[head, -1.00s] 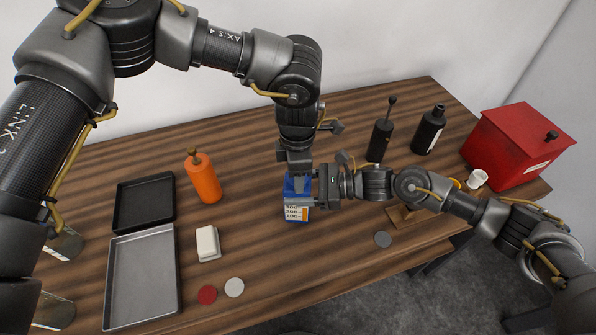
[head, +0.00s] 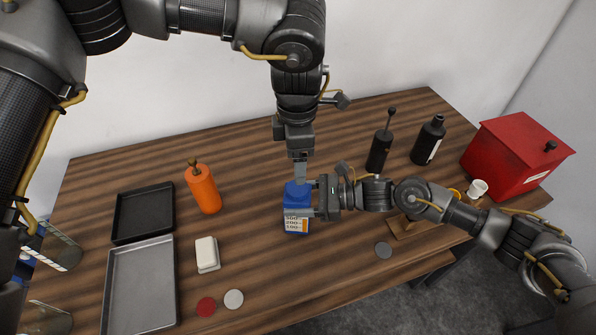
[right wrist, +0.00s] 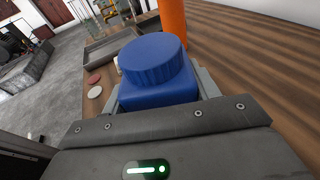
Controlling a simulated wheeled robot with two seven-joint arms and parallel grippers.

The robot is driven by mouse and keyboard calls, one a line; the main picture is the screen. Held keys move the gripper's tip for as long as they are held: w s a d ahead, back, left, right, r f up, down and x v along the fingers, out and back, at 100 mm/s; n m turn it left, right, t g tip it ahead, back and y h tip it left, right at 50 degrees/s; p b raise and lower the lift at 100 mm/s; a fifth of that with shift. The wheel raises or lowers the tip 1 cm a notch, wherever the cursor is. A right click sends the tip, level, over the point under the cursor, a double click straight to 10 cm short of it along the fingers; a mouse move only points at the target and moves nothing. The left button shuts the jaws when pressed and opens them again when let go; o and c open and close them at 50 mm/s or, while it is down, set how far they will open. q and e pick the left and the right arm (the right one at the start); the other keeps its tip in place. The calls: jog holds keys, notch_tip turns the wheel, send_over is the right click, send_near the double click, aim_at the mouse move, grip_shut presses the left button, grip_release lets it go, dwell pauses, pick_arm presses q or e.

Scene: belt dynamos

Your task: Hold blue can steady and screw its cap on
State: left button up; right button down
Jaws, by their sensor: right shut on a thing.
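The blue can (head: 297,226), with a white label with numbers, stands upright on the wooden table. My right gripper (head: 318,204) is shut on it from the right side. The blue ribbed cap (right wrist: 153,58) sits on top of the can in the right wrist view and looks about level; whether it is screwed tight cannot be told. My left gripper (head: 300,176) points down just above the cap. Its fingers show edge-on, so their opening cannot be told. No left finger shows around the cap in the right wrist view.
Dark bottles (head: 428,140) and a red box (head: 510,158) stand right.

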pick_arm(q)
jog(key=shift+r, duration=1.55)
pick_arm(e)
jog(key=shift+c, duration=1.6)
grip_release()
jog(key=shift+d, duration=0.1)
jog(key=shift+d, duration=0.25)
pick_arm(q)
notch_tip(320, 180, down, 5)
jog(key=b, duration=0.5)
pick_arm(e)
jog(key=w+v, duration=0.1)
jog(key=v, duration=0.9)
jog(key=shift+s, duration=0.5)
jog(key=shift+r, duration=0.1)
